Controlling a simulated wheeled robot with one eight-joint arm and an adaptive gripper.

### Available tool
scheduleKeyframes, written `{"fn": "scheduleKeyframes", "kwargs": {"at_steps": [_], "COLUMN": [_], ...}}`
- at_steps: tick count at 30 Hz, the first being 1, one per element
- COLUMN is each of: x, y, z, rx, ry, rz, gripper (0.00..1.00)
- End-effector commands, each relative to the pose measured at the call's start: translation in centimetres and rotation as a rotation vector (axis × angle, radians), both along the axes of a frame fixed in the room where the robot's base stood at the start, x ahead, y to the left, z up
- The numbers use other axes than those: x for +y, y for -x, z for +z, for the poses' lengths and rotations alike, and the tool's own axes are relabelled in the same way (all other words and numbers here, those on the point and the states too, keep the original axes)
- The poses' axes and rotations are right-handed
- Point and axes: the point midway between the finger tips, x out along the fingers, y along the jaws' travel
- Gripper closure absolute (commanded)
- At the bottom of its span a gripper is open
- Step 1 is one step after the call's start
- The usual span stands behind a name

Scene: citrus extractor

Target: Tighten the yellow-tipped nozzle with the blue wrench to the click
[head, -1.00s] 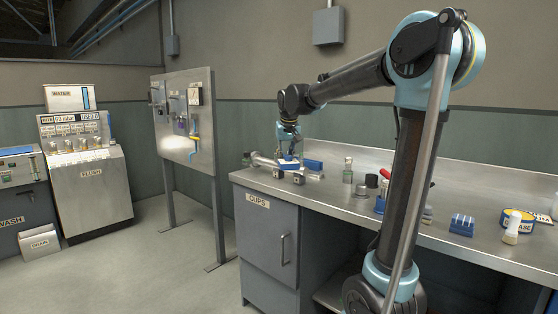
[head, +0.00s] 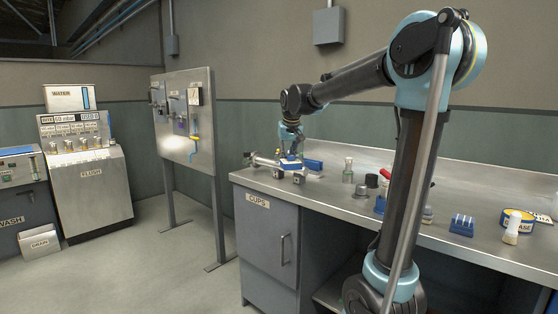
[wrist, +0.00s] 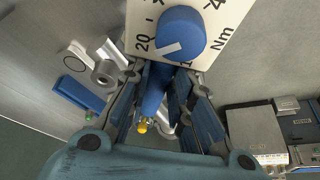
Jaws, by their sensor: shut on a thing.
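My gripper (head: 291,150) is low over the far left end of the bench. In the wrist view its fingers (wrist: 163,78) are closed around the blue wrench (wrist: 155,88), whose bar runs between them. A small yellow tip (wrist: 142,127) shows below the bar; I cannot tell whether it touches the wrench. A white plate with a blue knob (wrist: 180,34) and an Nm scale is just past the fingertips; the knob's white mark points near 20. In the head view the wrench and nozzle are too small to separate.

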Motion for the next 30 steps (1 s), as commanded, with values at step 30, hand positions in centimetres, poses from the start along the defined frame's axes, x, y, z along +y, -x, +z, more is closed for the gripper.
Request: {"fn": "scheduleKeyframes", "kwargs": {"at_steps": [30], "x": [-1.2], "y": [-0.4], "z": [0.0], "rx": [0.000], "ry": [0.000], "rz": [0.069], "gripper": [1.00]}}
